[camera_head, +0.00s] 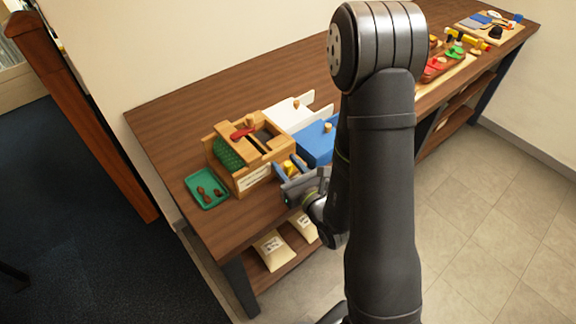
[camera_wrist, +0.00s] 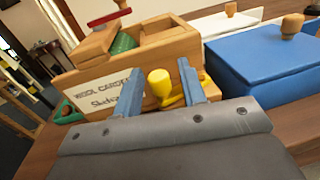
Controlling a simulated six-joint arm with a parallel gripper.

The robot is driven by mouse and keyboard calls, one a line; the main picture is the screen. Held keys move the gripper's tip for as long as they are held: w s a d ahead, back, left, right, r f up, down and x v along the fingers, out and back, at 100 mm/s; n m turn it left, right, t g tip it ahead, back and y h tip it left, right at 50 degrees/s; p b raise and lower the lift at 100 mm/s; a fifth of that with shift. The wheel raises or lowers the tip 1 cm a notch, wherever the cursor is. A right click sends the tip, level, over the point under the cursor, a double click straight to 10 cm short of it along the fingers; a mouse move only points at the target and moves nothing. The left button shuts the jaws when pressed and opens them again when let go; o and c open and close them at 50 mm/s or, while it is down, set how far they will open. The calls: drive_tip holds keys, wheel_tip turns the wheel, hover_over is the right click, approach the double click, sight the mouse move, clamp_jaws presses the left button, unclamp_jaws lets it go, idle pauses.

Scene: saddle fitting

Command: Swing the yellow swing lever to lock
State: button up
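The yellow swing lever (camera_wrist: 166,86) has a rounded knob and a low arm. It sits at the front right corner of the wooden box (camera_wrist: 152,54). In the wrist view its knob shows between the two blue fingers of my gripper (camera_wrist: 158,80), with gaps visible on both sides. My gripper is open. In the head view the lever (camera_head: 289,167) is a small yellow spot beside my gripper (camera_head: 284,171), partly hidden by it. The box (camera_head: 237,163) carries a label on its front, a red handle on top and green material inside.
A blue lidded box (camera_wrist: 265,68) with a wooden knob stands right of the wooden box, and a white one (camera_head: 291,113) is behind. A green tray (camera_head: 193,204) with brown pieces lies at the left. More items stand at the bench's far right end.

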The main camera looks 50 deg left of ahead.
drive_tip(key=s+d, duration=0.1)
drive_tip(key=d, duration=1.1)
drive_tip(key=shift+s, duration=0.3)
drive_tip(key=shift+o, duration=0.3)
